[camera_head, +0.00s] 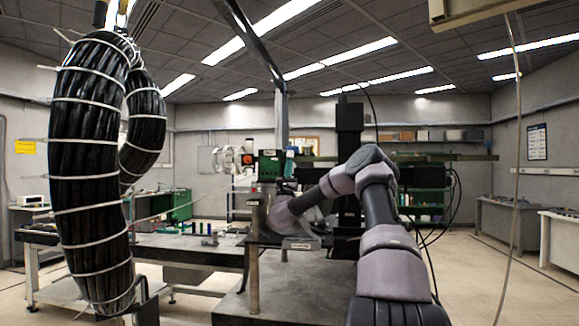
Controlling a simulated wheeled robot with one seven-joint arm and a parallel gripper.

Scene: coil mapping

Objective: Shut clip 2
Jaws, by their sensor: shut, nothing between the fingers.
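My arm comes in from the lower right, bends at an elbow, and reaches left to a purple-grey wrist part near the centre. I cannot make out the gripper fingers, which are not distinguishable past the wrist. Clip 2 cannot be told apart in this view. A green-fronted unit (270,165) stands just beyond the wrist, with dark and metal parts around it. A metal stand (253,256) rises from the grey table in front of my arm. Small details there are too fine to read.
A thick black cable bundle (88,170) with white ties hangs at the left. A long workbench (190,252) with small blue and green parts is at centre left. A grey table (290,295) fills the lower middle.

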